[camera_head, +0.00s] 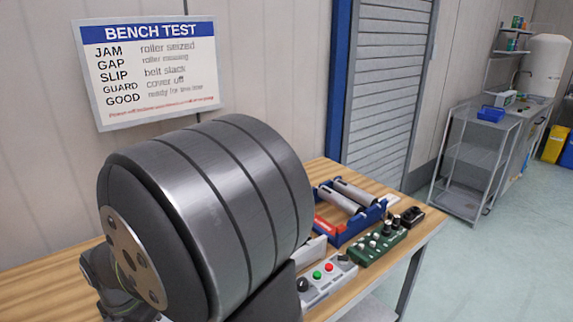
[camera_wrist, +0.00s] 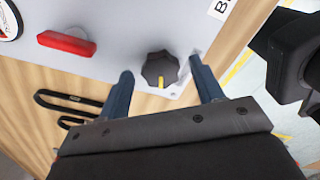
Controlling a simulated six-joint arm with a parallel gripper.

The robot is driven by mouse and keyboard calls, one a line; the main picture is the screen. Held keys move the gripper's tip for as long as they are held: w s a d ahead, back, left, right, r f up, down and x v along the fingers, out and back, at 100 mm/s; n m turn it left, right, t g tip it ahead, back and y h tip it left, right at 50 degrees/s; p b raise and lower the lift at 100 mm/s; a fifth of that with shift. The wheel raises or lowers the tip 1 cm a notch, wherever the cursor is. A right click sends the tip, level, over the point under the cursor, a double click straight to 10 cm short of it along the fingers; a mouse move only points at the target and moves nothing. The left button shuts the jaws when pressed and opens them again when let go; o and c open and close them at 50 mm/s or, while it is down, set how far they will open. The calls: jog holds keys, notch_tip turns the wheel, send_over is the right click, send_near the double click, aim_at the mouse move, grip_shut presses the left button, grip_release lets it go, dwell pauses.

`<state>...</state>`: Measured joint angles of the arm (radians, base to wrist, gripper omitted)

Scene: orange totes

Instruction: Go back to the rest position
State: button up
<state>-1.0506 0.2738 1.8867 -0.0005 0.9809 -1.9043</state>
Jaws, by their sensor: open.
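In the wrist view my gripper (camera_wrist: 161,66) is open and empty, with its two dark blue fingers spread apart. A black knob with a yellow mark (camera_wrist: 160,70) shows between the fingertips. The knob sits on a light grey panel (camera_wrist: 115,20). I cannot tell whether the fingers touch the knob or how far they are from the panel. In the head view a large dark grey arm part of mine fills the middle left, and the gripper is not visible there.
The panel also carries a red bar (camera_wrist: 67,43). Black loops (camera_wrist: 68,102) lie on the wood beside it. In the head view a blue tray (camera_head: 350,232) with rollers, a green box (camera_head: 377,247) and a grey button box (camera_head: 328,282) are on the bench (camera_head: 418,240). A shelf cart (camera_head: 475,155) stands right.

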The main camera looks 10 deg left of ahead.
jog(key=shift+n, duration=0.5)
jog(key=o, duration=0.9)
jog(key=shift+c, duration=0.2)
jog(key=shift+a+r, duration=0.25)
jog(key=shift+a, duration=0.15)
jog(key=shift+m, duration=0.8)
jog(key=w+a+r, duration=0.1)
jog(key=a, duration=0.1)
jog(key=a+r, duration=0.2)
jog(key=w+a+r, duration=0.1)
jog(key=a+r, duration=0.1)
jog(key=shift+w, duration=0.35)
jog(key=w+a+r+m, duration=0.6)
jog(key=w+a+r, duration=0.1)
jog(key=w+r, duration=0.4)
jog(key=f, duration=1)
jog(key=shift+s+f, duration=0.1)
jog(key=shift+s, duration=0.1)
notch_tip(320, 180, up, 10)
